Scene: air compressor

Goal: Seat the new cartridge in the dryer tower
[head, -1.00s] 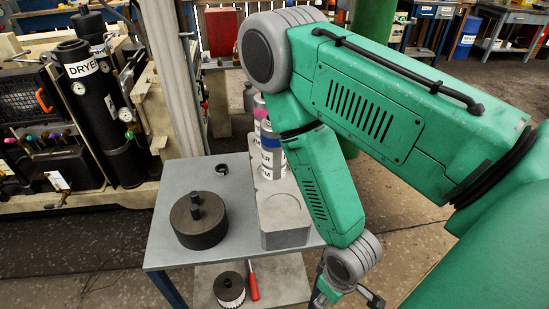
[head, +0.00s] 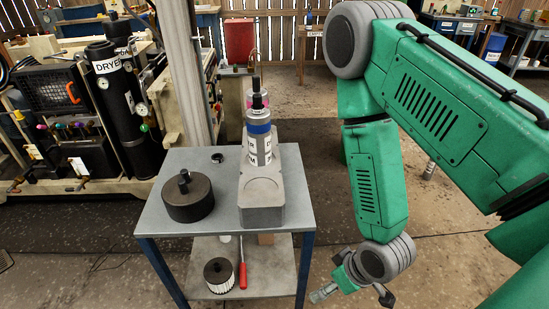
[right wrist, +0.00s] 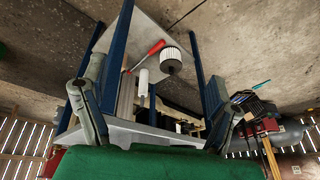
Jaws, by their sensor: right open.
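The black dryer tower (head: 115,105), labelled DRYER, stands upright on the machine at the left of the head view. A white cartridge with a blue band (head: 259,140) and a dark top stands upright in a grey block (head: 263,200) on the cart. A pink-banded cartridge (head: 250,96) stands mostly hidden behind it. A black round cap with a knob (head: 187,197) rests on the cart top. My right gripper (head: 352,297) is open and empty, low beside the cart's right side. Its spread fingers frame the cart in the right wrist view (right wrist: 158,118). My left gripper is not seen.
The cart top (head: 222,225) has blue legs and a lower shelf (head: 265,265). A pleated filter (head: 219,275) and a red-handled tool (head: 243,275) lie on that shelf. A pale post (head: 178,75) rises behind the cart.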

